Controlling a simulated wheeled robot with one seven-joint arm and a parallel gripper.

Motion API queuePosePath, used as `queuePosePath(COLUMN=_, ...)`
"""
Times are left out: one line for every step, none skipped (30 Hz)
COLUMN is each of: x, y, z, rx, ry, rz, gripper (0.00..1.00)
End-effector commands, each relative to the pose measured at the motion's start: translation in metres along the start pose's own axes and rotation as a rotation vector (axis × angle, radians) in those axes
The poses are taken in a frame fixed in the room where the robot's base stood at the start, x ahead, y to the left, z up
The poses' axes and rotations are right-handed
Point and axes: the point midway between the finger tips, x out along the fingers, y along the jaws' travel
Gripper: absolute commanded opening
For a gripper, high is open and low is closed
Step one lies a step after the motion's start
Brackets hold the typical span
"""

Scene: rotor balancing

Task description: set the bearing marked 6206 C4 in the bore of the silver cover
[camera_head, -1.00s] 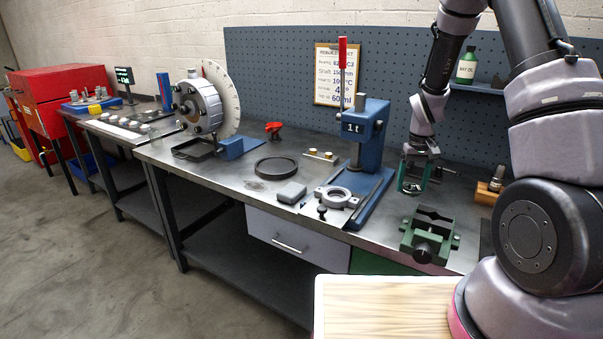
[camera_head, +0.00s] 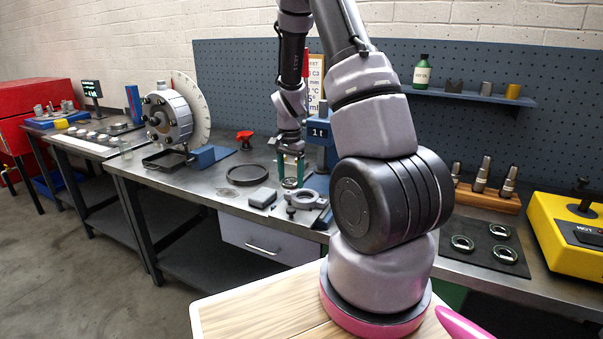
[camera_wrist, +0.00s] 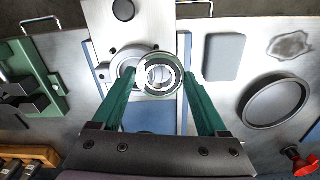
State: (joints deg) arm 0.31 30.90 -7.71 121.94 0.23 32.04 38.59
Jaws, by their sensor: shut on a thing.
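My gripper (camera_head: 291,170) is shut on a steel bearing ring (camera_wrist: 148,76), held between the two green fingers in the wrist view. No marking on the bearing is readable. The silver cover (camera_head: 306,200) lies on the bench by the blue press. In the wrist view the silver cover (camera_wrist: 122,64) is partly hidden behind the bearing, which appears offset to the right of its bore. The bearing looks to be held above the cover, not in the bore; the exact height is unclear.
The blue press (camera_head: 319,132) stands close behind my gripper, partly hidden by my arm. Several bearings, including one ring (camera_head: 462,243), lie on a dark mat at right. A yellow unit (camera_head: 560,225) stands far right.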

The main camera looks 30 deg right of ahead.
Motion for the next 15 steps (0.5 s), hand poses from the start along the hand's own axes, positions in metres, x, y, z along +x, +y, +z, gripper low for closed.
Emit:
queuePosePath(x=-0.004, y=0.007, z=-0.006, rx=0.134, ry=0.001, rz=-0.001, gripper=0.27)
queuePosePath(x=-0.005, y=0.011, z=-0.009, rx=0.219, ry=0.001, rz=-0.001, gripper=0.27)
queuePosePath(x=-0.007, y=0.015, z=-0.012, rx=0.326, ry=0.001, rz=-0.001, gripper=0.27)
queuePosePath(x=-0.009, y=0.019, z=-0.014, rx=0.401, ry=0.001, rz=-0.001, gripper=0.27)
queuePosePath(x=-0.010, y=0.022, z=-0.016, rx=0.471, ry=0.000, rz=-0.001, gripper=0.27)
queuePosePath(x=-0.011, y=0.025, z=-0.018, rx=0.557, ry=0.000, rz=0.000, gripper=0.27)
queuePosePath(x=-0.012, y=0.028, z=-0.019, rx=0.614, ry=-0.001, rz=0.000, gripper=0.27)
queuePosePath(x=-0.013, y=0.030, z=-0.021, rx=0.668, ry=-0.001, rz=0.000, gripper=0.27)
queuePosePath(x=-0.015, y=0.033, z=-0.022, rx=0.728, ry=-0.001, rz=0.000, gripper=0.27)
queuePosePath(x=-0.015, y=0.034, z=-0.023, rx=0.766, ry=-0.001, rz=0.000, gripper=0.27)
queuePosePath(x=-0.016, y=0.036, z=-0.024, rx=0.799, ry=-0.001, rz=0.000, gripper=0.27)
queuePosePath(x=-0.017, y=0.037, z=-0.025, rx=0.833, ry=-0.001, rz=0.000, gripper=0.27)
queuePosePath(x=-0.017, y=0.038, z=-0.025, rx=0.853, ry=-0.001, rz=0.000, gripper=0.27)
queuePosePath(x=-0.016, y=0.038, z=-0.025, rx=0.868, ry=-0.002, rz=0.000, gripper=0.27)
queuePosePath(x=-0.015, y=0.039, z=-0.026, rx=0.882, ry=-0.002, rz=0.000, gripper=0.27)
